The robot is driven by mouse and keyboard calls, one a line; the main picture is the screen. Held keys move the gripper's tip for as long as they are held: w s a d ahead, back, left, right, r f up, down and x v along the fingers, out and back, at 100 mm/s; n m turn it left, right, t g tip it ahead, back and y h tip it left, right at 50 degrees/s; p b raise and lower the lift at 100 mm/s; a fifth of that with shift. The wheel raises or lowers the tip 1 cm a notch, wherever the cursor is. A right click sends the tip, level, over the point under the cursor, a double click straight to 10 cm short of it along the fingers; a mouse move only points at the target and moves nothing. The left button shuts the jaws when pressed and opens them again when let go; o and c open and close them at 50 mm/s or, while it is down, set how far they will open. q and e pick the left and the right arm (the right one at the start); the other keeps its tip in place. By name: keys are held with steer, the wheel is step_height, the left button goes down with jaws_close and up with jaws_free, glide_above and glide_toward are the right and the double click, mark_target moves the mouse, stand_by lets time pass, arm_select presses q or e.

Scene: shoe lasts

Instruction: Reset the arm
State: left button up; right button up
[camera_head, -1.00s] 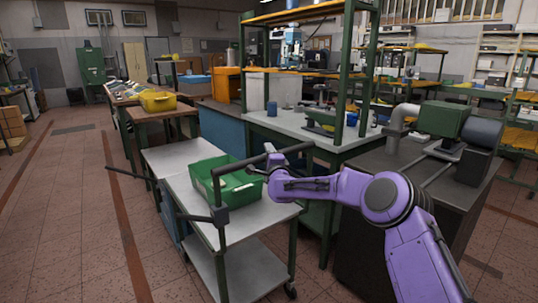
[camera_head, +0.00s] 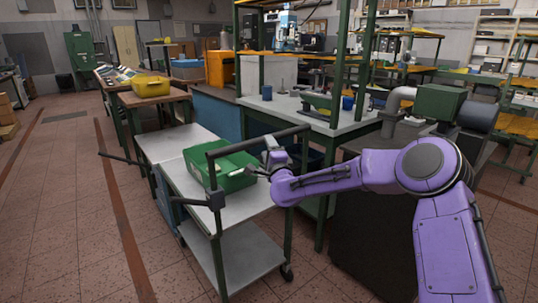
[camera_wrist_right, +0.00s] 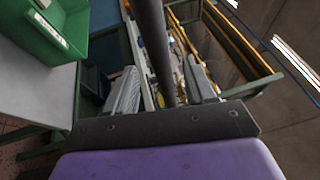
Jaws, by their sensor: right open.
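My right arm is purple and comes in from the right in the head view. Its gripper (camera_head: 268,158) is small there and partly overlapped by the cart's dark handle bar (camera_head: 230,143). In the right wrist view the two grey fingers of my right gripper (camera_wrist_right: 163,90) stand well apart, so it is open. A dark bar (camera_wrist_right: 158,40) crosses the gap between them in the picture; I cannot tell its depth. No object is seen gripped. The left arm and gripper are not in view.
A green bin (camera_head: 233,182) sits on the grey cart (camera_head: 240,208), just left of the right gripper; it also shows in the right wrist view (camera_wrist_right: 30,30). A workbench (camera_head: 305,120) with shelves stands behind. A dark machine table (camera_head: 365,225) is at right. Floor at left is clear.

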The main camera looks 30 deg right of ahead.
steer(key=shift+v, duration=1.05)
steer(key=shift+a, duration=0.1)
steer(key=s+a+f+n+g+y+p, duration=0.1)
steer(key=s+a+f+n+g, duration=0.2)
steer(key=s+f, duration=0.35)
steer(key=s+a+f+n+g+y+p, duration=0.15)
steer(key=s+a+f+n, duration=0.25)
steer(key=f, duration=0.6)
steer(key=s+a+f+n+g+p, duration=0.1)
steer(key=s+a+f+n+g, duration=0.3)
steer(key=f, duration=0.5)
steer(key=s+f+n+g+p, duration=0.1)
steer(key=s+f+g, duration=0.1)
steer(key=s, duration=0.8)
steer(key=s+f+n+g+p, duration=0.2)
steer(key=s+f, duration=0.3)
steer(key=s, duration=0.6)
steer(key=s+f+n+g+p, duration=0.1)
steer(key=s+f+g+p, duration=0.1)
steer(key=s, duration=0.9)
steer(key=shift+d+f+n+g, duration=0.25)
steer(key=shift+f+n+g, duration=0.05)
steer(key=shift+f+g, duration=0.6)
